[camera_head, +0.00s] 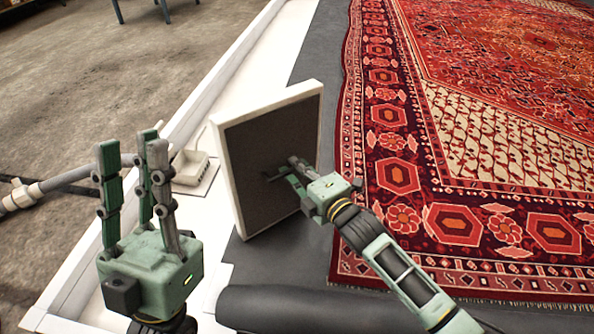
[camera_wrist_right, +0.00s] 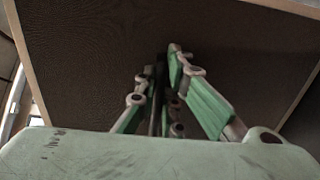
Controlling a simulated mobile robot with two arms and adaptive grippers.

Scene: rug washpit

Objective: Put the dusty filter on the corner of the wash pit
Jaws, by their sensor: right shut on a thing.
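The dusty filter (camera_head: 262,145) is a flat panel with a pale frame and a dark grey-brown face. It stands upright, slightly tilted, over the corner area of the wash pit (camera_head: 240,262). My right gripper (camera_head: 283,170) is shut on the filter at the middle of its dark face. In the right wrist view the filter's dark face (camera_wrist_right: 85,60) fills the background, and the fingers (camera_wrist_right: 165,85) come together against it; the exact grip point is hard to see. My left gripper (camera_head: 134,150) is open and empty, fingers pointing up, left of the filter.
A patterned red rug (camera_head: 440,150) lies on the dark pit floor at right. A dark rolled mat (camera_head: 320,308) lies at the front. A white pit rim (camera_head: 225,85) runs along the left, with a small pale fixture (camera_head: 192,168) beside it. A grey pipe (camera_head: 45,187) lies at far left.

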